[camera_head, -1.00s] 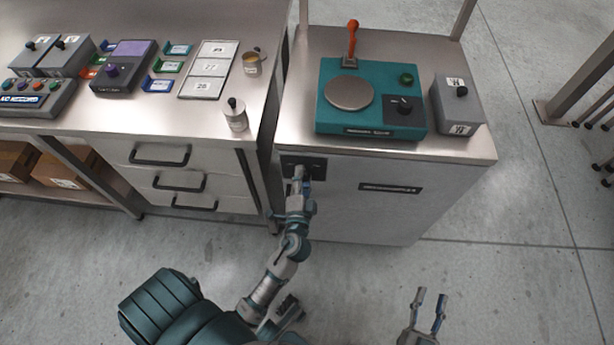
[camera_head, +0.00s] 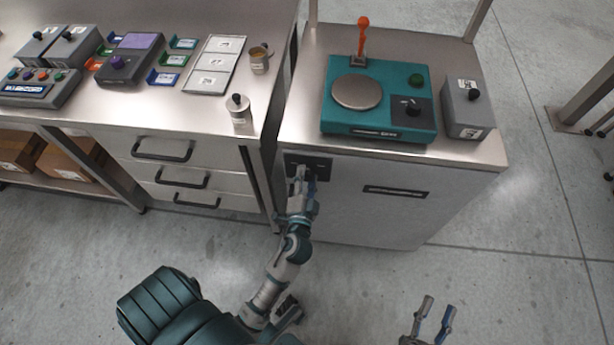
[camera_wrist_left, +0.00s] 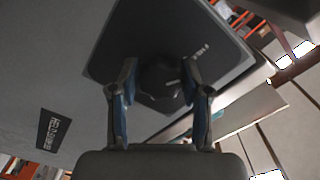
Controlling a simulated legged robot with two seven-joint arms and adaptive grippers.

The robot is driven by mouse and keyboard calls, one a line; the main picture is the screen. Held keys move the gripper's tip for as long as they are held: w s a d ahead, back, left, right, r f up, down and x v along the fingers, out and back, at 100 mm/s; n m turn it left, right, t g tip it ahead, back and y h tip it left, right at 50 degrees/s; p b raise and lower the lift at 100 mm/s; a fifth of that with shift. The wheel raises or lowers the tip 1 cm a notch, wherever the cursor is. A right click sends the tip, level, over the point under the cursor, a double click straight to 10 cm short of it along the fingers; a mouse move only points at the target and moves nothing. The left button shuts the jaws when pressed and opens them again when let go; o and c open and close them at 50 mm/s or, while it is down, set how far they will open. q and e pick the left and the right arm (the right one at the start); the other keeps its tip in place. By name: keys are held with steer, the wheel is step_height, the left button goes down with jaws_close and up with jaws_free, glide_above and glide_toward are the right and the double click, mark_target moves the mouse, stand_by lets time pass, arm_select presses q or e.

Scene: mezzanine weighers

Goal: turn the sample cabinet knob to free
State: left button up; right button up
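The sample cabinet knob (camera_wrist_left: 160,82) is a dark round knob on a black plate (camera_wrist_left: 108,62) on the grey cabinet's front. A small pale mark shows on the knob's right part; the plate's lettering is too small to read. In the head view the plate (camera_head: 322,165) is at the front's upper left, and my gripper hides most of the knob. My right gripper (camera_head: 439,305) is open and empty at the bottom, away from the cabinet.
On the cabinet top (camera_head: 300,120) stand a teal device (camera_head: 375,118) with a round plate and an orange-tipped lever, and a grey box (camera_head: 466,110). The left bench has drawers with handles (camera_head: 162,150), and a small jar (camera_head: 239,110) near its corner. Open floor lies in front.

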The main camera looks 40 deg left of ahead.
arm_select(q)
steer(key=shift+o, duration=1.3)
steer(key=shift+f, duration=0.1)
steer(key=shift+s, duration=0.1)
steer(key=v, duration=1.1)
steer(key=shift+s+d, duration=0.15)
steer(key=shift+s, duration=0.15)
